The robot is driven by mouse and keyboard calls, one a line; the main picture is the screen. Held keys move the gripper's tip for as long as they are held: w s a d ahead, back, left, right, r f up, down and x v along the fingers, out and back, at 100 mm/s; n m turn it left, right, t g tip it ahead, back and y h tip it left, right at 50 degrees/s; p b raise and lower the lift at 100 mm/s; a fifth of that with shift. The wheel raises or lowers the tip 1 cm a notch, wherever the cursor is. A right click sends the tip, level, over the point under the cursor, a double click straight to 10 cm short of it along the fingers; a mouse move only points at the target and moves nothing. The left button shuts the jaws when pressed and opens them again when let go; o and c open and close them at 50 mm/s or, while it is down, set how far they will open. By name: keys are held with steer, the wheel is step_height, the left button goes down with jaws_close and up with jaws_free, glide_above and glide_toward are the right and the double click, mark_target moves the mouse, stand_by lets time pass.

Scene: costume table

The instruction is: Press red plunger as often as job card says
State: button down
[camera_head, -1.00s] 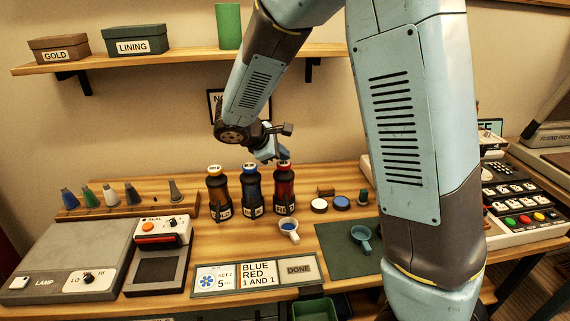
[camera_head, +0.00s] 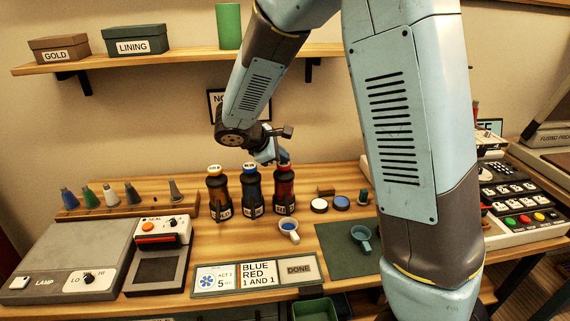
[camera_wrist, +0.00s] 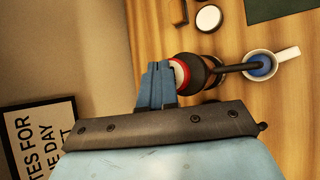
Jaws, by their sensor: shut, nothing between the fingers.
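The job card (camera_head: 258,273) on the front board reads "BLUE RED 1 AND 1". The red bottle (camera_head: 284,192) stands at the right end of a row of three pump bottles. The blue bottle (camera_head: 251,190) is in the middle. My gripper (camera_head: 283,157) is shut and empty, right at the top of the red bottle. In the wrist view its blue fingers (camera_wrist: 157,84) are beside or on the red-and-white plunger top (camera_wrist: 180,76); contact cannot be told. The red bottle's spout reaches over a white cup (camera_wrist: 283,56) with blue in it.
An orange-labelled bottle (camera_head: 217,192) stands left of the blue one. The white cup (camera_head: 289,226) stands in front of the red bottle. A blue-grey cup (camera_head: 361,235) is on the green mat (camera_head: 340,262). A DONE plate (camera_head: 298,269) lies right of the card.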

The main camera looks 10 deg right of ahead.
mark_target(282, 165)
steer(key=shift+f, duration=0.55)
stand_by(0.6)
steer(key=shift+r, duration=1.25)
steer(key=shift+r, duration=2.5)
